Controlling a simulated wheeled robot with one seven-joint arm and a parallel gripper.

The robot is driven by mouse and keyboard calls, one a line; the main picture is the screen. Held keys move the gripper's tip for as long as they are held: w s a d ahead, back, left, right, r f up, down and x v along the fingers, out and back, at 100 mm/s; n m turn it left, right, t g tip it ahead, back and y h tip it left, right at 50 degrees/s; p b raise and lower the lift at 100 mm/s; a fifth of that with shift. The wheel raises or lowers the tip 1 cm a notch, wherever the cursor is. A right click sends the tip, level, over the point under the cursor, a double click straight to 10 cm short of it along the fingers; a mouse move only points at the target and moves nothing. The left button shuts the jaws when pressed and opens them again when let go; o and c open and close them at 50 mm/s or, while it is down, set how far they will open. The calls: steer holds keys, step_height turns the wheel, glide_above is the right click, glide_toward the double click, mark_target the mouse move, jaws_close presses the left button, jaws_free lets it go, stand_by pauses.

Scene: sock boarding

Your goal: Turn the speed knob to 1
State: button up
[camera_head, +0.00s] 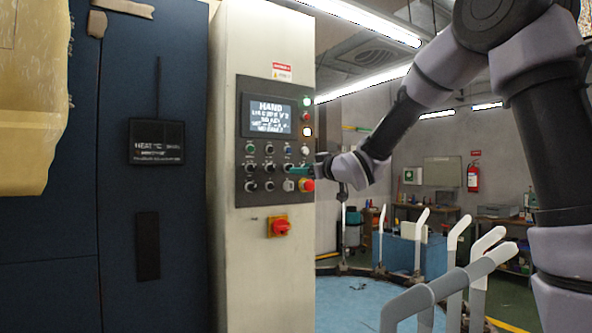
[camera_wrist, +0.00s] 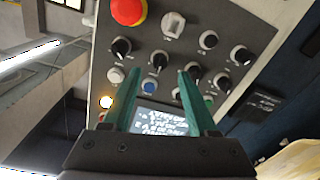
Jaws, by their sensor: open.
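The grey control panel (camera_head: 273,140) carries rows of knobs and buttons below a lit screen (camera_head: 270,115). Their labels are too small to read, so I cannot tell which is the speed knob. My gripper (camera_head: 298,171) is at the panel's right side, reaching in from the right. In the wrist view my gripper (camera_wrist: 157,73) is open, with its two green fingers apart. A black knob (camera_wrist: 160,60) with a pale pointer shows between and just beyond the fingertips. Contact cannot be told. Other black knobs (camera_wrist: 192,73) sit to its right and left.
A red emergency button (camera_wrist: 128,9) and a white selector (camera_wrist: 173,25) sit close by on the panel. A red rotary switch (camera_head: 279,227) is lower on the cabinet. Several grey sock forms (camera_head: 440,285) stand around a blue table (camera_head: 350,300) at right.

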steer(key=shift+x, duration=2.3)
steer(key=shift+c, duration=0.3)
jaws_close()
steer(key=shift+n, duration=4.3)
